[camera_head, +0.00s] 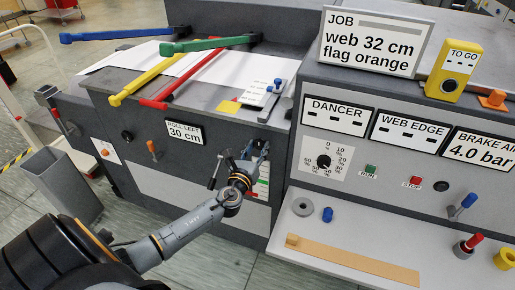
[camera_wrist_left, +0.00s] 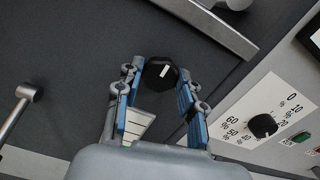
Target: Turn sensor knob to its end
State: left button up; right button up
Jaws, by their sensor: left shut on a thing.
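The sensor knob (camera_wrist_left: 160,73), black and roundish with a short white mark, sits on the dark machine face in the left wrist view. My left gripper (camera_wrist_left: 159,84) is shut on it, with a blue-padded finger at each side. In the head view my left gripper (camera_head: 256,150) reaches to the front of the dark machine, and the knob is hidden there. A label with a green band (camera_head: 263,172) shows just below the gripper; part of it also shows between the fingers in the wrist view (camera_wrist_left: 138,124). My right gripper is not in view.
A black dial with a percent scale (camera_head: 323,161) is on the grey panel to the right, above a shelf (camera_head: 350,225) with a ring and a blue knob. A lever (camera_head: 217,170) stands left of the gripper. A grey bin (camera_head: 60,185) is on the floor.

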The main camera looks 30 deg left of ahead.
pick_arm(q)
jog(key=o, duration=1.2)
jog(key=v, duration=1.2)
